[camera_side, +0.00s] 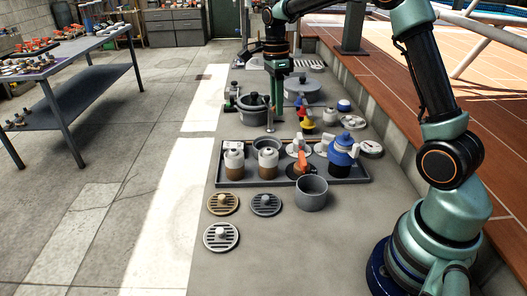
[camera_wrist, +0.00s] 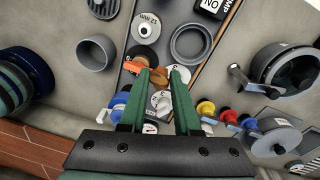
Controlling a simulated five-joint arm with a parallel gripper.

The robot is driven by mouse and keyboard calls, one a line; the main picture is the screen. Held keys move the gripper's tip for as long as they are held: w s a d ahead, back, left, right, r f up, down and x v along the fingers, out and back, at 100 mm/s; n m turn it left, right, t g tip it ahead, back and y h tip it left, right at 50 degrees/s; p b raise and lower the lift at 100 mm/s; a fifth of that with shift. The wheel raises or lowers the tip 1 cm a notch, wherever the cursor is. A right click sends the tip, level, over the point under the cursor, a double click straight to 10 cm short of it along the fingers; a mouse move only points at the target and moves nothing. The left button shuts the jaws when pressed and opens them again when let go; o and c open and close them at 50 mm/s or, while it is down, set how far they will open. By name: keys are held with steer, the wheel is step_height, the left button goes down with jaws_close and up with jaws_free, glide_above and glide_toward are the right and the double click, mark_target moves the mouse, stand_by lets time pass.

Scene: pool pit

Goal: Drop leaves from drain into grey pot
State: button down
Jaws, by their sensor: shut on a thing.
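My gripper (camera_side: 273,104) points down at the right side of a dark grey pot with a side handle (camera_side: 254,117). In the wrist view my gripper (camera_wrist: 162,76) has its two green fingers a small gap apart. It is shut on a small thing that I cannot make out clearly. A plain open grey pot (camera_side: 312,195) stands in front of the tray, apart from my gripper; it also shows in the wrist view (camera_wrist: 95,53). Round slotted drain covers lie beside it: one brass (camera_side: 223,204), one dark grey (camera_side: 266,205), one lighter (camera_side: 221,238).
A grey tray (camera_side: 222,181) lies between my gripper and the plain pot.

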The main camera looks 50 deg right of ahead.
steer(key=shift+g, duration=0.9)
steer(key=shift+s+a+f, duration=0.85)
steer(key=shift+s+f, duration=0.95)
steer(key=shift+s, duration=0.9)
steer(key=shift+s+a+f, duration=0.85)
steer(key=shift+s+f, duration=0.9)
steer(key=shift+s, duration=0.95)
steer(key=shift+s+a+f, duration=0.85)
steer(key=shift+s+f, duration=0.95)
steer(key=shift+s, duration=0.9)
steer(key=shift+f, duration=0.35)
steer(key=c, duration=0.5)
jaws_free()
steer(key=shift+c, duration=0.2)
steer(key=shift+r, duration=0.1)
steer(key=s+v, duration=0.1)
steer(key=v, duration=0.5)
steer(key=shift+s+r, duration=0.15)
steer(key=shift+r, duration=0.35)
